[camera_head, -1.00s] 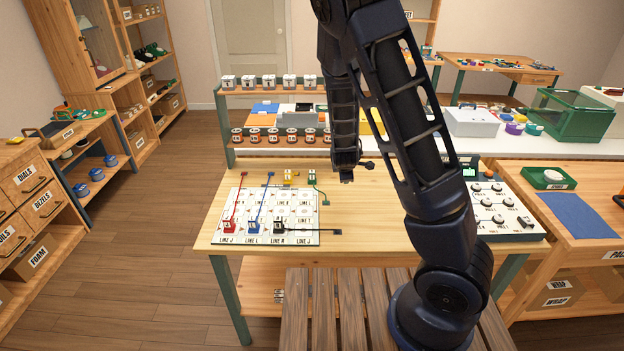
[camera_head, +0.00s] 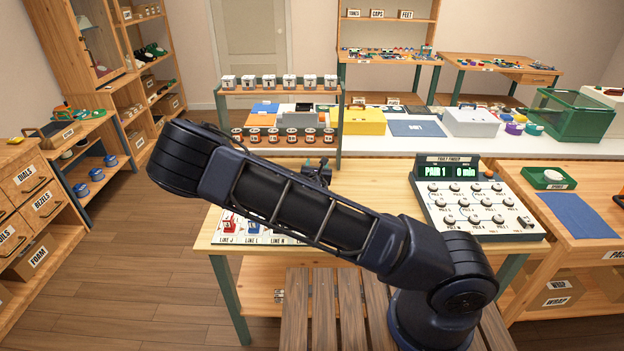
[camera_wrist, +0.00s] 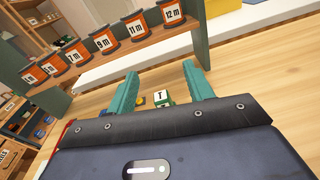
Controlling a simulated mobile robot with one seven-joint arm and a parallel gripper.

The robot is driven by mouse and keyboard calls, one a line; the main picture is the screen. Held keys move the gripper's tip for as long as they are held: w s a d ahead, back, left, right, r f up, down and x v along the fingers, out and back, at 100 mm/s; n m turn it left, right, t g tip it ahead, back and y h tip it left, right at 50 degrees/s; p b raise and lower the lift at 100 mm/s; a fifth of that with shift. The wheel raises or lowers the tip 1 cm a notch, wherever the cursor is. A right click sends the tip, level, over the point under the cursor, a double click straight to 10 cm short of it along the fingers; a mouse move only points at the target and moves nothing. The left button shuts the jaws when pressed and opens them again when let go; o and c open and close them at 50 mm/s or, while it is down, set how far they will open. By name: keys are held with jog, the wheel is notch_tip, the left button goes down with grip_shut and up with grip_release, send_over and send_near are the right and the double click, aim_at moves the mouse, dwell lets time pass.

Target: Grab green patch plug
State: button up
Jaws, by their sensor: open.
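The green patch plug (camera_wrist: 167,101), with a white label, stands on the wooden bench in the wrist view. It shows between my two teal fingers, low in the gap and nearer the right finger. My gripper (camera_wrist: 161,70) is open and empty; neither finger visibly touches the plug. In the head view my gripper (camera_head: 318,172) is a small dark shape over the back of the bench, and the green plug there is hidden behind my arm. A yellow plug (camera_wrist: 141,100) sits just left of the green one in the wrist view.
A red plug (camera_head: 229,225) and a blue plug (camera_head: 253,228) stand on the line board (camera_head: 222,237), mostly covered by my arm. A shelf of labelled spools (camera_wrist: 103,42) rises behind the bench. A keyed tester (camera_head: 472,208) stands at the right.

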jog(key=f, duration=0.2)
jog(key=a+f+n, duration=0.1)
jog(key=f, duration=0.1)
jog(key=a+f+n+t, duration=0.1)
jog(key=f, duration=0.2)
jog(key=shift+s+f+y, duration=0.1)
jog(key=shift+s+y, duration=0.1)
jog(key=shift+y, duration=0.2)
jog(key=shift+w, duration=3.8)
jog(key=shift+c, duration=0.2)
jog(key=c, duration=1)
